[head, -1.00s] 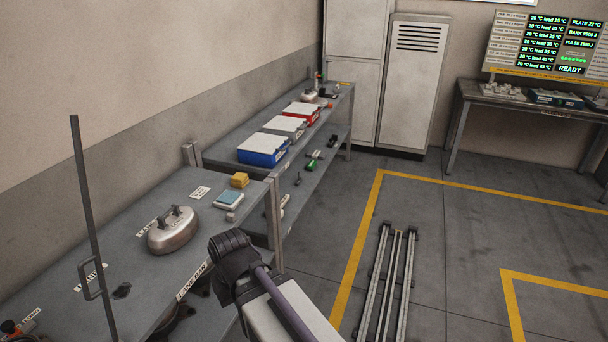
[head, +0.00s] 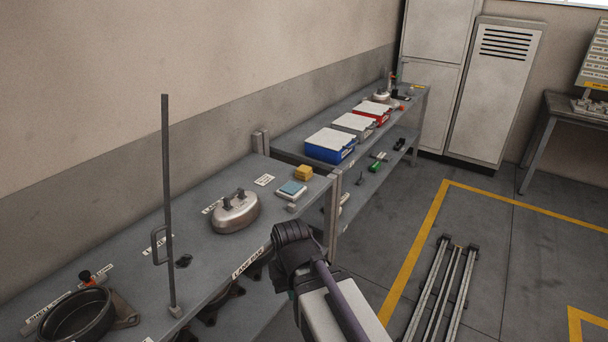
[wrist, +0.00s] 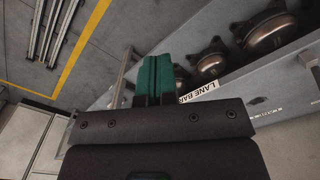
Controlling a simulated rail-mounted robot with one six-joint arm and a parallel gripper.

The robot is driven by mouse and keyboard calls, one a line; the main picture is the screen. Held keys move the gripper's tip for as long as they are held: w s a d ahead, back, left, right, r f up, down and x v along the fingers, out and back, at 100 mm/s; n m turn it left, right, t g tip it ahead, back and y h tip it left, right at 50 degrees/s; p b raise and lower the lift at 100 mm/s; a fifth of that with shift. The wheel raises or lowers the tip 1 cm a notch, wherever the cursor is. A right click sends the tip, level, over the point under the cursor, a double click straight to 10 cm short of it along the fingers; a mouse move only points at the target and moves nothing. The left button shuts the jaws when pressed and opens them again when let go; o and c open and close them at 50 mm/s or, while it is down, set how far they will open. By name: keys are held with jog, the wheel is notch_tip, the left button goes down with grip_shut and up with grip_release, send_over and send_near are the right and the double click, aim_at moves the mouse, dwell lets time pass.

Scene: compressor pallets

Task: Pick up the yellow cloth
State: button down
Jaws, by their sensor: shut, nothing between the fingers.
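The yellow cloth (head: 303,172) looks like a small folded block and lies on the near grey bench (head: 215,262), toward its far right end, just behind a blue-topped pad (head: 292,188). My gripper (wrist: 154,62) shows in the wrist view as two green fingers pressed together, with nothing between them. It points past the bench's front edge, beside the "LANE BAR" label. The cloth does not show in the wrist view. In the head view my dark wrist is in front of the bench, apart from the cloth, and hides most of the fingers.
A silver lidded pot (head: 236,212), an upright rod (head: 169,230) and a dark round pan (head: 76,315) stand on the near bench. Blue (head: 330,146), grey and red boxes stand on the farther bench. Metal rails (head: 440,290) lie on the floor at right.

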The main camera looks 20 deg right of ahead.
grip_release()
dwell(0.8)
jog(key=shift+d, duration=0.1)
